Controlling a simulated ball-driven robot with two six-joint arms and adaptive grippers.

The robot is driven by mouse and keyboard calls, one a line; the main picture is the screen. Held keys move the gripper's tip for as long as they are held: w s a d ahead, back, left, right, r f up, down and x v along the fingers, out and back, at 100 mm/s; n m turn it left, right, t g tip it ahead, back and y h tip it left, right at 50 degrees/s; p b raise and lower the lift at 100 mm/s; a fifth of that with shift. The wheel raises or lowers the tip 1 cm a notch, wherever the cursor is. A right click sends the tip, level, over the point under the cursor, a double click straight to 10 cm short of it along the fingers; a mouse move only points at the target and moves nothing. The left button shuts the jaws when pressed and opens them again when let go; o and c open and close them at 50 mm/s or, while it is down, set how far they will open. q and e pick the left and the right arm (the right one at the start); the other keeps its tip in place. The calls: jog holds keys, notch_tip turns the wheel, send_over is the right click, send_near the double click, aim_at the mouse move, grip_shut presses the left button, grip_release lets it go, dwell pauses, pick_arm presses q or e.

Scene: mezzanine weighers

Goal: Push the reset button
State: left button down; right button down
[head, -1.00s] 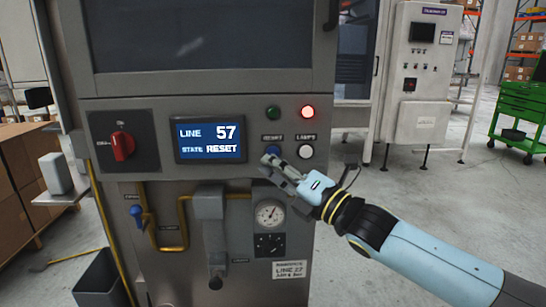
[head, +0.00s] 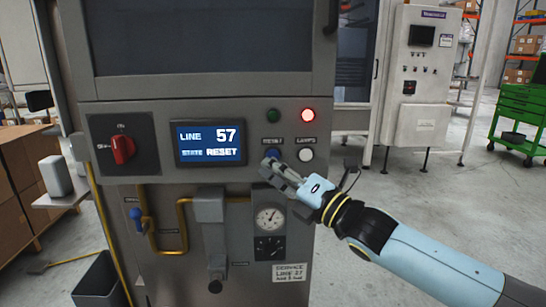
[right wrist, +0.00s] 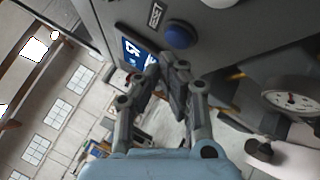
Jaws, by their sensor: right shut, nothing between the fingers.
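The blue reset button (head: 272,154) is on the grey machine panel, under a label and left of the white lamps button (head: 305,155). In the right wrist view the right gripper (right wrist: 165,68) shows a gap to the button. My left gripper is not in view.
A green lamp (head: 273,115) and a lit red lamp (head: 308,115) sit above the buttons. A red rotary switch (head: 122,149) is at the left. A gauge (head: 269,217) and a protruding grey box (head: 208,209) are below. Open floor lies to the right.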

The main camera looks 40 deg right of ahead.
dwell(0.4)
jog(key=shift+w+d, duration=0.25)
jog(key=shift+w, duration=0.1)
jog(key=shift+w+d, duration=0.2)
jog(key=shift+w, duration=0.15)
dwell(0.7)
jog(key=shift+s+a, duration=0.45)
jog(key=shift+s, duration=0.25)
jog(key=s+a, duration=0.1)
jog(key=s+p, duration=0.1)
jog(key=s, duration=0.1)
jog(key=s+a+p, duration=0.1)
jog(key=shift+s+a, duration=0.15)
jog(key=shift+a, duration=0.2)
dwell(0.9)
